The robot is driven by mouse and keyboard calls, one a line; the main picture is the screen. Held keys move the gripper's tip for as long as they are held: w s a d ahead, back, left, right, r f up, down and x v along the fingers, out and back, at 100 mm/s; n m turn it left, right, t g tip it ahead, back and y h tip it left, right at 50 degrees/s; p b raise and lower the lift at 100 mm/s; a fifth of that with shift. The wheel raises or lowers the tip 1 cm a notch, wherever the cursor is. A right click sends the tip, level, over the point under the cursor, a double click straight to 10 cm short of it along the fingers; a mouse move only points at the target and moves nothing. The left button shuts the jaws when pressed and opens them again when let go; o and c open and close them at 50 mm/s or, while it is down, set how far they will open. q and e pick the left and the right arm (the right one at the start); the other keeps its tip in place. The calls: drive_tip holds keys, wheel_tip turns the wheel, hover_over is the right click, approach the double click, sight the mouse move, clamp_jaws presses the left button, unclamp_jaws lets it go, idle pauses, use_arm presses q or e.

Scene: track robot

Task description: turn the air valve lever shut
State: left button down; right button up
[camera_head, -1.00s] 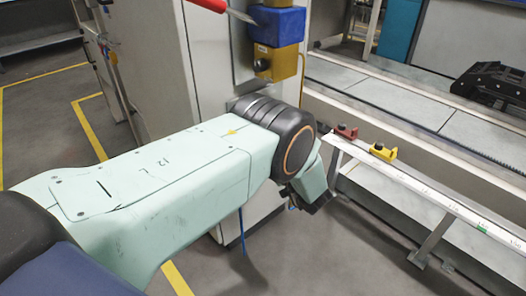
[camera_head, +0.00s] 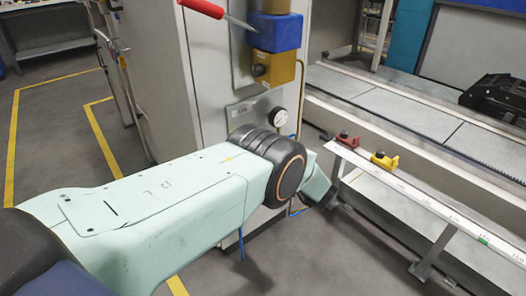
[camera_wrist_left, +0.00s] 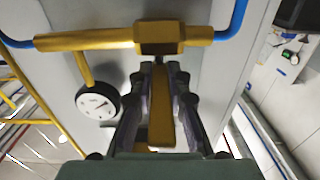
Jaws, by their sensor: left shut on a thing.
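In the left wrist view, a yellow valve body (camera_wrist_left: 160,36) sits in line with a yellow pipe (camera_wrist_left: 85,41) on a pale cabinet panel. Its yellow lever (camera_wrist_left: 161,110) extends from the body toward the camera, and in the picture it lies across the line of the pipe. My left gripper (camera_wrist_left: 158,85) is shut on the lever, with one dark finger on each side. In the head view, my left gripper (camera_head: 328,200) is small and partly hidden behind my wrist, low beside the cabinet. The valve and lever cannot be made out there. My right gripper is not in view.
A round pressure gauge (camera_wrist_left: 98,102) is beside the lever; it also shows in the head view (camera_head: 279,117). Blue hoses (camera_wrist_left: 233,18) join the pipe. Above are a yellow block (camera_head: 273,67) and a red-handled lever (camera_head: 203,8). A rail (camera_head: 430,197) with red and yellow clamps runs right.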

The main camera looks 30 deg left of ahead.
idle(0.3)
use_arm(q)
drive_tip(key=c, duration=1.6)
unclamp_jaws()
drive_tip(key=shift+o, duration=0.2)
drive_tip(key=v, duration=0.7)
drive_tip(key=shift+d, duration=0.2)
